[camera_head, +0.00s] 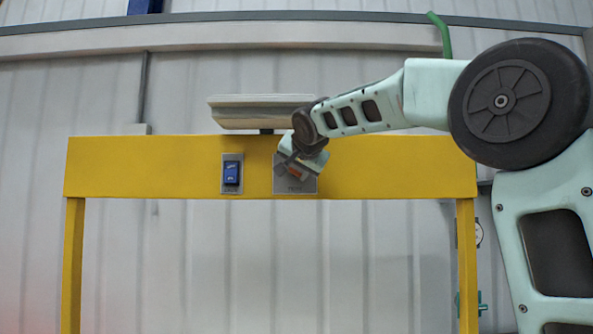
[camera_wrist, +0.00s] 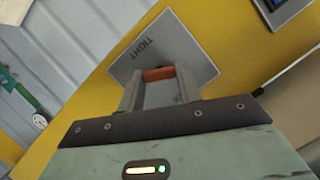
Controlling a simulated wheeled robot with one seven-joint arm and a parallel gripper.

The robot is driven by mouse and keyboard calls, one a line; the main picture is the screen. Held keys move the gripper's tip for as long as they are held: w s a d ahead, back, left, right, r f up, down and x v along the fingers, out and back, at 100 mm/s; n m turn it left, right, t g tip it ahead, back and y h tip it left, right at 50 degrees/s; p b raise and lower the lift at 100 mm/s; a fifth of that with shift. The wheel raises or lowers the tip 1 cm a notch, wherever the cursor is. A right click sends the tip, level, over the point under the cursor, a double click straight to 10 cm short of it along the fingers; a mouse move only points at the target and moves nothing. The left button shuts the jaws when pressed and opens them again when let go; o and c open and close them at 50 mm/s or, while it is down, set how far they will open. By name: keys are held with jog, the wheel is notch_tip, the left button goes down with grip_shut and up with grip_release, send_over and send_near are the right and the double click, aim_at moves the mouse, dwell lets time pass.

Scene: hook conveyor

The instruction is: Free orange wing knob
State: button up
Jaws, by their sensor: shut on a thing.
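The orange wing knob (camera_wrist: 158,74) shows in the wrist view as a short orange bar between my fingertips, in front of a grey plate (camera_wrist: 205,68) marked "TIGHT". My gripper (camera_wrist: 158,82) is shut on the knob, one finger at each end. In the head view my gripper (camera_head: 290,168) is at the grey plate (camera_head: 307,186) on the yellow beam, and a bit of the orange knob (camera_head: 294,172) shows between the fingers. The plate looks tilted in the wrist view. The knob's base is hidden.
The yellow beam (camera_head: 130,165) stands on two legs before a corrugated wall. A blue switch (camera_head: 231,173) sits on the beam left of the plate. A pale tray-like piece (camera_head: 255,112) lies above the beam, close to my wrist. Below the beam is open.

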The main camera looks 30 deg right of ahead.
jog(key=n+g+h+b, duration=0.1)
jog(key=n, duration=0.1)
jog(key=n+g+h, duration=0.1)
jog(key=n+h, duration=0.1)
jog(key=n, duration=0.1)
jog(key=n+g+h+b, duration=0.1)
jog(key=n, duration=0.1)
jog(key=shift+w+a+b, duration=0.25)
jog(key=shift+a+b, duration=0.1)
jog(key=n+h, duration=0.1)
jog(key=n+b, duration=0.1)
jog(key=n+h+b, duration=0.1)
jog(key=n, duration=0.1)
jog(key=shift+a+f+g+h, duration=0.15)
jog(key=shift+f+g+h, duration=0.15)
jog(key=shift+g, duration=0.1)
jog(key=n+h+b, duration=0.2)
jog(key=n, duration=0.2)
jog(key=shift+w, duration=0.1)
jog(key=shift+n, duration=0.3)
jog(key=o, duration=1)
